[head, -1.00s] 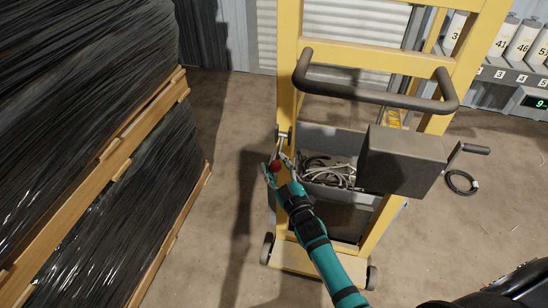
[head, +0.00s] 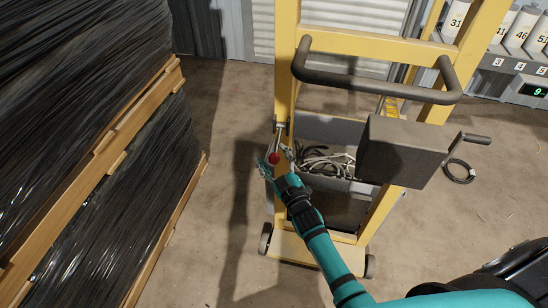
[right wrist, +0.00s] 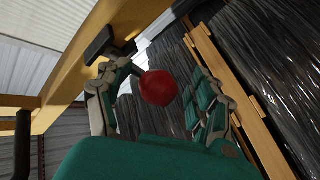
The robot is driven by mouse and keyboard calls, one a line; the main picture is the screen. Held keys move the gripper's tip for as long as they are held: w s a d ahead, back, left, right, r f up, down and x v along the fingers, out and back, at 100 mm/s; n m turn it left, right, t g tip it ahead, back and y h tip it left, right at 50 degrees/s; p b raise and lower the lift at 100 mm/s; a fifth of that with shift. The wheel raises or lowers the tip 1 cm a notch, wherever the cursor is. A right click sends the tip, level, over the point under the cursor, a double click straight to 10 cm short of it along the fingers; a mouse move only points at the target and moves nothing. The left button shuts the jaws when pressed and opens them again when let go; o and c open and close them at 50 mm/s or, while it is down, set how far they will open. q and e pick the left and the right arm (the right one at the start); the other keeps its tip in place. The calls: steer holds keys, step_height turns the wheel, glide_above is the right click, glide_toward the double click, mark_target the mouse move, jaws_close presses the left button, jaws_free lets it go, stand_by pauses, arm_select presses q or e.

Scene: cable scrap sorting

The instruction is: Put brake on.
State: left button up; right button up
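The brake appears to be the lever with a round red knob (head: 274,158) on the left post of the yellow lift frame (head: 287,60). Its shaft hangs down from a bracket (head: 280,126) on that post. My right gripper (head: 275,164) is at the knob with its fingers spread, one on each side. In the right wrist view, the red knob (right wrist: 158,88) sits between the two open fingers of the gripper (right wrist: 160,95). A gap shows on the right side of the knob; contact on the left side cannot be told. My left gripper is out of view.
A grey bin (head: 330,128) with cable scrap stands in the frame, behind a dark box (head: 400,150) with a crank handle (head: 476,138). A dark push bar (head: 375,80) crosses above. Wrapped pallets (head: 80,130) stand left, with a floor gap between.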

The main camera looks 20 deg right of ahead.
steer(key=shift+s, duration=0.25)
steer(key=s+f, duration=0.1)
steer(key=s, duration=1)
steer(key=shift+s+d, duration=0.3)
steer(key=shift+d, duration=0.1)
steer(key=shift+f, duration=0.1)
steer(key=s+a+f+m+g+p, duration=0.15)
steer(key=s+f+g, duration=0.45)
steer(key=f, duration=0.7)
steer(key=s+f+m+g+p, duration=0.15)
steer(key=s+f+g, duration=0.4)
steer(key=f, duration=0.85)
steer(key=s+d+f+g, duration=0.1)
steer(key=s+f, duration=0.3)
steer(key=s, duration=0.5)
steer(key=s+d+f+m+g+h+p, duration=0.1)
steer(key=s+d+f+g, duration=0.1)
steer(key=s, duration=0.7)
steer(key=s+d+f+m+g+p, duration=0.1)
steer(key=s+f+g, duration=0.2)
steer(key=s+f, duration=0.3)
steer(key=s, duration=0.3)
steer(key=shift+s+d+g, duration=0.2)
steer(key=shift+s+g, duration=0.05)
steer(key=shift+g, duration=0.1)
